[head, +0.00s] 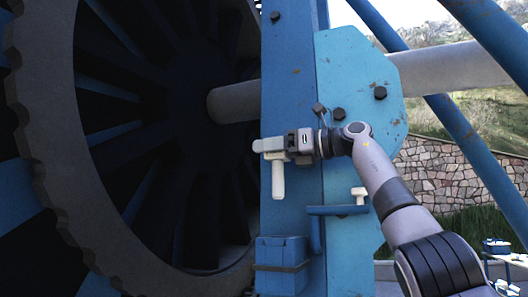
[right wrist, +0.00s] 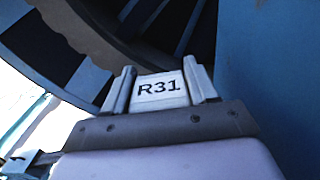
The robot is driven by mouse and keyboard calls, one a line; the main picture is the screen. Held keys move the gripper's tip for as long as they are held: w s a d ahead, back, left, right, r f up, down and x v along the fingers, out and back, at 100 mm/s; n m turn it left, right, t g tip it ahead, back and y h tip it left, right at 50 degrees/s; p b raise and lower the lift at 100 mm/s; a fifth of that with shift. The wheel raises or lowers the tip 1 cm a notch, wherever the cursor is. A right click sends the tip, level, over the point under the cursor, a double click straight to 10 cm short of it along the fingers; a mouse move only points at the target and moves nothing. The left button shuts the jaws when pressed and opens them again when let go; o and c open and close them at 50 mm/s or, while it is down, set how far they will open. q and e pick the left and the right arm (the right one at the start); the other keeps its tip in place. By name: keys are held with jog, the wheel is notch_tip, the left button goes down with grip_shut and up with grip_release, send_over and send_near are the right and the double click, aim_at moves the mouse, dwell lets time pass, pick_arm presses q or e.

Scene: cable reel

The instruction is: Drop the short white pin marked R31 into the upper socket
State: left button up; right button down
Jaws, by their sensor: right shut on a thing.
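The white pin (head: 278,181) hangs upright from my right gripper (head: 270,147), its round shaft pointing down in front of the blue post. In the right wrist view, its white head marked R31 (right wrist: 160,89) sits between the two fingers of the right gripper (right wrist: 162,86). The gripper is shut on that head, with the pin's lower end free in the air. A second white pin (head: 359,195) stands with its head up at the blue ledge (head: 338,210), below and right of the gripper. I cannot make out a socket opening. My left gripper is not in view.
A large reel with a grey toothed rim (head: 52,180) fills the left. The blue post (head: 290,75) and bolted blue plate (head: 345,65) stand behind my right arm. A strapped blue box (head: 282,252) is low on the post. Slanted blue struts (head: 455,125) are at right.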

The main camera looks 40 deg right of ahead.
aim_at(283, 185)
jog(key=shift+s+d+f, duration=0.1)
jog(key=shift+s+f, duration=0.1)
jog(key=shift+f, duration=2.35)
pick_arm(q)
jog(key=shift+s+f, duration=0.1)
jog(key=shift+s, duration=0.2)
pick_arm(e)
jog(key=shift+f, duration=0.15)
jog(key=shift+s, duration=0.15)
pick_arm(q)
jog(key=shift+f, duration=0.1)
pick_arm(e)
jog(key=shift+f, duration=0.25)
pick_arm(q)
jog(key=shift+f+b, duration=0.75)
jog(key=shift+b, duration=0.15)
pick_arm(e)
jog(key=shift+f, duration=1.25)
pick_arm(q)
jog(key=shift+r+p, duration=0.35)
